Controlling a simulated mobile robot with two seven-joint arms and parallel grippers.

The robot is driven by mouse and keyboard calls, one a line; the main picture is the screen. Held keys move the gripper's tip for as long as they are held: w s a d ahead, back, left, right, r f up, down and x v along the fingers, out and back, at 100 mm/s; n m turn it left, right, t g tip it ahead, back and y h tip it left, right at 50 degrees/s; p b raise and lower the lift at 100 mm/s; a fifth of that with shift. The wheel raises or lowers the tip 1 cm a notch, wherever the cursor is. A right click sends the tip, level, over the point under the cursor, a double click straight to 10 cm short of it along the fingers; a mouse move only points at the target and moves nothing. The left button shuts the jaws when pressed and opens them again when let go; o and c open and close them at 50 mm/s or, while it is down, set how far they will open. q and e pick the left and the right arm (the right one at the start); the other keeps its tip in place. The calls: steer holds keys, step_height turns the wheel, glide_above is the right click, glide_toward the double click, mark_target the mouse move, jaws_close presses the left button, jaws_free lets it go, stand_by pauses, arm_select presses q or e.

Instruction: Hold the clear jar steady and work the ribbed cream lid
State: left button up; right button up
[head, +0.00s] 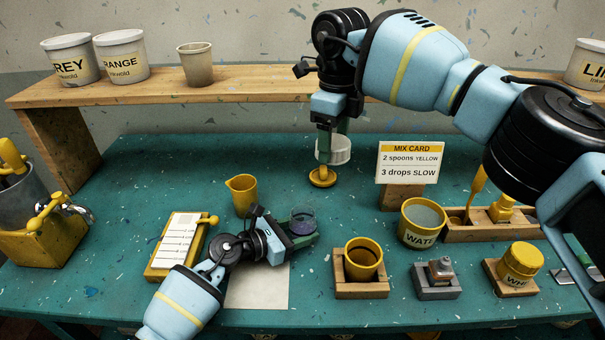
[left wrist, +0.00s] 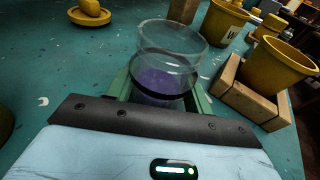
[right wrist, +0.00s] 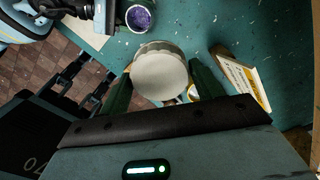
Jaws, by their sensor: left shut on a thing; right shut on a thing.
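The clear jar (head: 302,218) stands open on the teal table in the head view, with purple stuff inside. My left gripper (head: 300,238) is shut around it, and the left wrist view shows the jar (left wrist: 168,65) between the green fingers. The ribbed cream lid (head: 340,150) is up and behind the jar in the head view, apart from it. My right gripper (head: 333,148) points down and is shut on the lid. The right wrist view shows the lid's pale round face (right wrist: 160,75) between the fingers, with the open jar (right wrist: 139,18) beyond it.
A yellow knobbed piece (head: 322,177) is on the table below the lid. The mix card (head: 411,163), water pot (head: 423,220), empty yellow cup (head: 362,262) and yellow pitcher (head: 243,195) stand around. A labelled yellow board (head: 175,245) lies left of my left gripper. A pale sheet (head: 260,288) lies at the front.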

arm_select(q)
steer(key=o, duration=1.4)
steer(key=v, duration=1.2)
steer(key=shift+a+f, duration=0.1)
